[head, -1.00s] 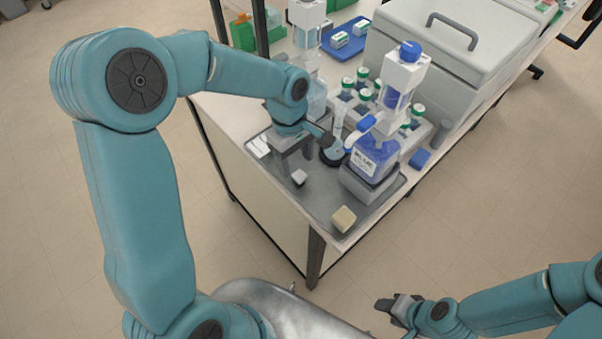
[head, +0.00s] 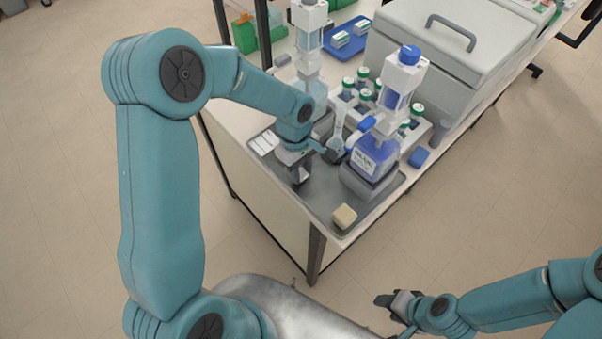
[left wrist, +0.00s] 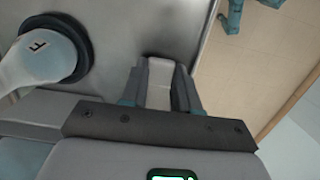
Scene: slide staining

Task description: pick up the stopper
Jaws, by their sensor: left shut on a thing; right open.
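The stopper (left wrist: 159,76) is a small pale grey-white piece. In the left wrist view it sits between the two fingers of my left gripper (left wrist: 160,88), which is shut on it. In the head view my left gripper (head: 299,178) points down at the left part of the grey tray (head: 322,197), and it mostly hides the stopper. Whether the stopper still touches the tray I cannot tell. My right gripper (head: 388,303) is open and empty, low in the head view, away from the bench.
A flask (left wrist: 38,58) marked F stands in a black ring beside my left gripper. A blue-filled bottle (head: 374,158) stands on a grey block to the right. A cream block (head: 344,216) lies at the tray's near corner. Several green-capped bottles (head: 362,74) stand behind.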

